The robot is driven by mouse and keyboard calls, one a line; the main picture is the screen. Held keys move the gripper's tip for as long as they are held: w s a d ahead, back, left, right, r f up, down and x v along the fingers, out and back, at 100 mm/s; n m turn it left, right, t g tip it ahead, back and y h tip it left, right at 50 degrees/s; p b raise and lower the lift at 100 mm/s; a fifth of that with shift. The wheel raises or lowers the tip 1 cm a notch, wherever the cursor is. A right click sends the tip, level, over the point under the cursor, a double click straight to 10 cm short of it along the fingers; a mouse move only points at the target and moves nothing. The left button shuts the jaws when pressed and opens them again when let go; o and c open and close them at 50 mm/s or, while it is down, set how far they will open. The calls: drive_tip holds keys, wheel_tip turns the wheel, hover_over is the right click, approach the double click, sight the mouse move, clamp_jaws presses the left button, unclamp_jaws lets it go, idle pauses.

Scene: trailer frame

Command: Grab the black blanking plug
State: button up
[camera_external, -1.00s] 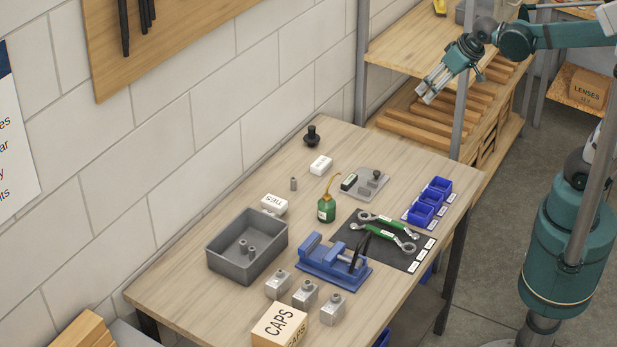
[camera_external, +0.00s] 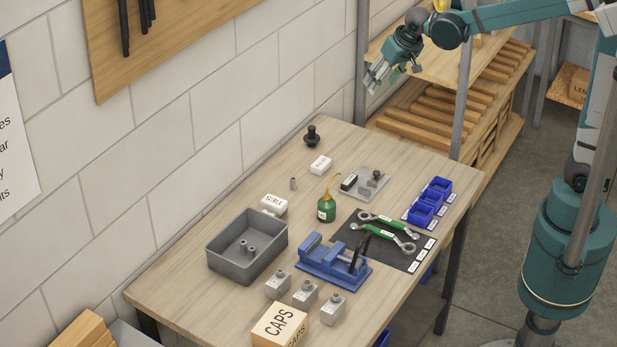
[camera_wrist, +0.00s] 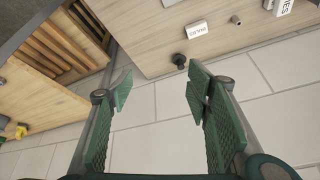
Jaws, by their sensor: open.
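The black blanking plug (camera_external: 312,136) stands upright on the wooden table near its far corner, by the wall. It is a dark knob on a wider base. In the wrist view the plug (camera_wrist: 179,60) shows beyond and between my fingers, nearer the right one. My gripper (camera_external: 372,88) is open and empty, in the air above and to the right of the plug, in front of the shelf rack. In the wrist view my gripper (camera_wrist: 158,85) shows two green ridged finger pads wide apart. Nothing touches the plug.
The table (camera_external: 215,202) is clear around the plug. The wall (camera_external: 270,85) is close behind. A shelf post (camera_external: 362,60) rises beside the table's far end.

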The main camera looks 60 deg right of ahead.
drive_tip(key=w+f+m+g, duration=0.1)
drive_tip(key=w+f, duration=0.4)
drive_tip(key=w, duration=0.2)
drive_tip(key=w+f+m, duration=0.1)
drive_tip(key=w+f, duration=0.4)
drive_tip(key=w, duration=0.3)
drive_tip(key=m+h, duration=0.2)
drive_tip(key=m, duration=0.1)
hover_over(312, 129)
drive_tip(key=s+a, duration=0.1)
drive_tip(key=shift+g, duration=0.4)
drive_tip(key=f, duration=0.6)
drive_tip(key=f+b, duration=0.1)
drive_tip(key=f, duration=0.5)
drive_tip(key=shift+s+a+f, duration=0.2)
drive_tip(key=shift+f, duration=0.2)
drive_tip(key=shift+w+f, duration=0.15)
drive_tip(key=shift+f, duration=0.2)
drive_tip(key=shift+x, duration=1.25)
drive_tip(key=shift+f, duration=0.1)
drive_tip(key=shift+x, duration=2.5)
drive_tip(key=shift+a+f, duration=0.1)
